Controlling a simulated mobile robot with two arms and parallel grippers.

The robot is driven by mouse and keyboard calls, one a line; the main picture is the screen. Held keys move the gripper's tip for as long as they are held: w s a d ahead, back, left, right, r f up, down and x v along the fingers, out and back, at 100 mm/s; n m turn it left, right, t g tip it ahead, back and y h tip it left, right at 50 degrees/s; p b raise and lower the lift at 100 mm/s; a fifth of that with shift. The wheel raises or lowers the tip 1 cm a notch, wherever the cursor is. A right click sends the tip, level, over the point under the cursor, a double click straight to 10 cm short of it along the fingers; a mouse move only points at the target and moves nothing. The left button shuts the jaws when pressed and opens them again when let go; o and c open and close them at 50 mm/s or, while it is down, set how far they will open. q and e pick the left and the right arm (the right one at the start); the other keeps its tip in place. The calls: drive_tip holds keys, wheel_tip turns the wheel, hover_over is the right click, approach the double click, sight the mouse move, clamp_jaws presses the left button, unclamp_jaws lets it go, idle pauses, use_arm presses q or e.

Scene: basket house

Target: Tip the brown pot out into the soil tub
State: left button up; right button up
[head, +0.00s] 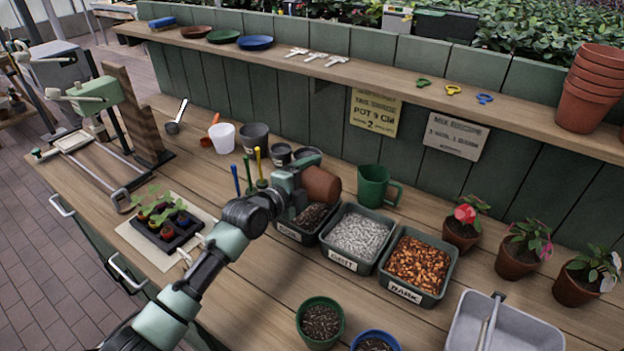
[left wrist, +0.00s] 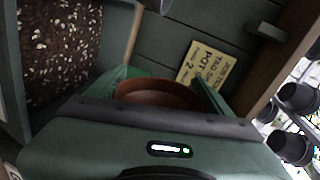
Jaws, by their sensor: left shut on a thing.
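The brown pot (head: 323,186) is held tilted above the soil tub (head: 289,234), in the head view. My left gripper (head: 305,178) is shut on the pot. In the left wrist view the pot (left wrist: 158,94) sits between the two green fingers, and dark soil with pale flecks (left wrist: 60,45) fills the tub at the left. My gripper and the pot hide part of the soil tub in the head view. I cannot tell whether anything remains inside the pot. My right gripper is not in view.
A grit tub (head: 345,262) and a bark tub (head: 409,293) stand right of the soil tub. A green mug (head: 372,187) stands close behind them. Dibbers (head: 258,163) and dark pots (head: 254,137) stand left of the gripper. A seedling tray (head: 166,236) lies at the left.

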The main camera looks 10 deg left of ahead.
sight(309, 168)
use_arm(q)
drive_tip(key=r+m+y, duration=0.1)
drive_tip(key=m, duration=0.2)
drive_tip(key=r+m+t+y, duration=0.1)
drive_tip(key=m, duration=0.3)
drive_tip(key=r+m+t+y, duration=0.1)
drive_tip(key=m, duration=0.3)
drive_tip(key=shift+w+a+r+b, duration=0.1)
drive_tip(key=shift+a+r+b, duration=0.05)
drive_tip(key=shift+a+b, duration=0.25)
drive_tip(key=shift+r+m+t+y, duration=0.3)
drive_tip(key=shift+r+m+t, duration=0.1)
drive_tip(key=shift+m, duration=0.5)
drive_tip(key=shift+m+t, duration=0.3)
drive_tip(key=shift+m, duration=0.9)
drive_tip(key=shift+r+m+b, duration=0.15)
drive_tip(key=shift+m+b, duration=0.15)
drive_tip(key=shift+m, duration=0.6)
drive_tip(key=shift+a, duration=0.1)
